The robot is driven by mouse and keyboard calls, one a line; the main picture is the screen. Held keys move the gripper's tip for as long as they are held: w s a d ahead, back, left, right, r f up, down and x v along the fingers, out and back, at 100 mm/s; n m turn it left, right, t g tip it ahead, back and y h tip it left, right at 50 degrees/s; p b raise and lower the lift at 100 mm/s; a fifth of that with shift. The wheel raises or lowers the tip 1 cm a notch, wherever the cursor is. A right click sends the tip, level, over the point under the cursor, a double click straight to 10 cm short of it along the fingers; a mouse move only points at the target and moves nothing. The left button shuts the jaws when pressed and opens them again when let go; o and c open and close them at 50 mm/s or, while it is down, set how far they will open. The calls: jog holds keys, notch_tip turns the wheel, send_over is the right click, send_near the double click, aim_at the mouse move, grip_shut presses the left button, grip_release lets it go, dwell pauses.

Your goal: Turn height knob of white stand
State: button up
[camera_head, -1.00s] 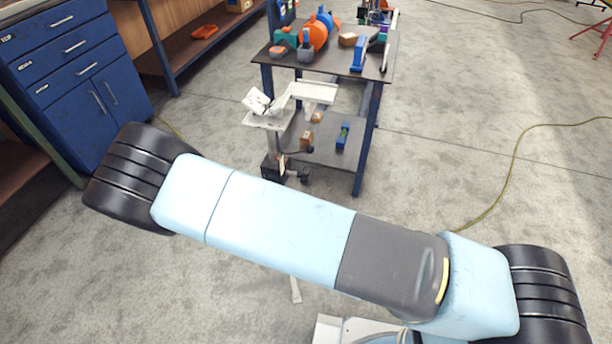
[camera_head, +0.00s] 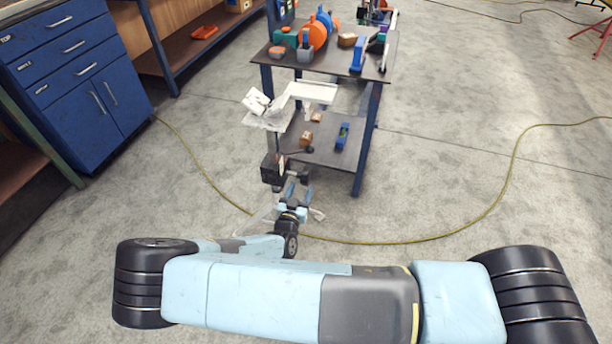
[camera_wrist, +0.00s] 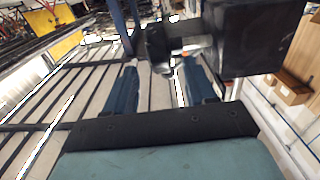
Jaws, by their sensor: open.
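The white stand (camera_head: 266,120) stands left of the cart in the head view, with a black block (camera_head: 271,170) on its column. A dark knob sticks out from this block on a short metal shaft. In the wrist view the block (camera_wrist: 265,38) is at upper right and the knob (camera_wrist: 157,48) lies near the fingertips. My gripper (camera_head: 299,187) is just below the knob in the head view. Its two blue fingers are apart, one on each side of the knob in the wrist view (camera_wrist: 160,75). I see no clear contact. The knob's far side is hidden.
The cart (camera_head: 345,152) stands right behind the stand, with several parts on its shelves. A blue cabinet (camera_head: 80,85) is at left. A yellow cable (camera_head: 440,236) runs across the floor. The floor at right is mostly clear.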

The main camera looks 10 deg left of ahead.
aim_at(306, 175)
jog(key=w, duration=0.7)
jog(key=shift+w+d, duration=0.2)
jog(key=shift+c, duration=0.3)
jog(key=c, duration=0.9)
